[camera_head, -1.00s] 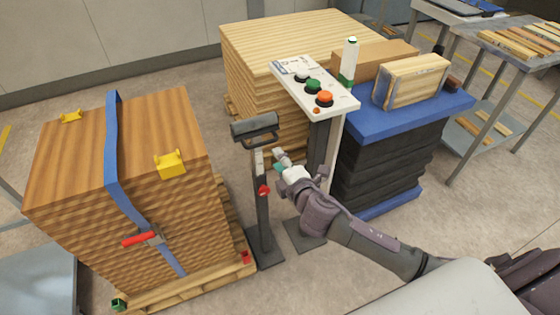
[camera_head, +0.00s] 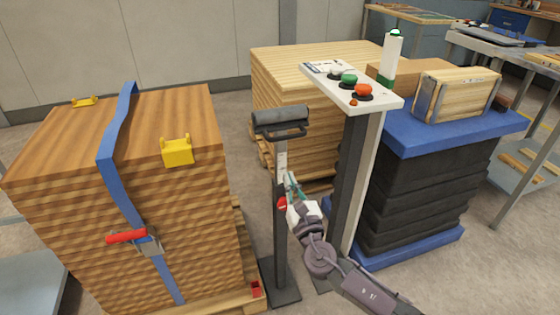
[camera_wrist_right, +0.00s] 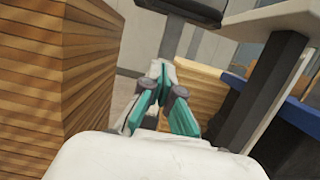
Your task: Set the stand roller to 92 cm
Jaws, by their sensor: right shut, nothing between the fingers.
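The stand roller (camera_head: 281,121) is a dark grey roller in a bracket on an upright post with a flat foot. A pale scale strip runs down the upper post, too small to read. A red knob (camera_head: 282,203) sits on the post below the scale. My right gripper (camera_head: 291,182) is shut and empty, right beside the post at about the knob's height. I cannot tell whether it touches the post or knob. In the right wrist view its teal fingers (camera_wrist_right: 162,72) meet in front of the post, with the roller bracket (camera_wrist_right: 190,8) above. My left gripper is not in view.
A strapped wood stack (camera_head: 60,220) stands close left of the stand. A control pedestal (camera_head: 385,103) with coloured buttons stands close right, beside a blue-topped lift table (camera_head: 400,138). A lighter board stack (camera_head: 320,62) is behind. The gap around the post is narrow.

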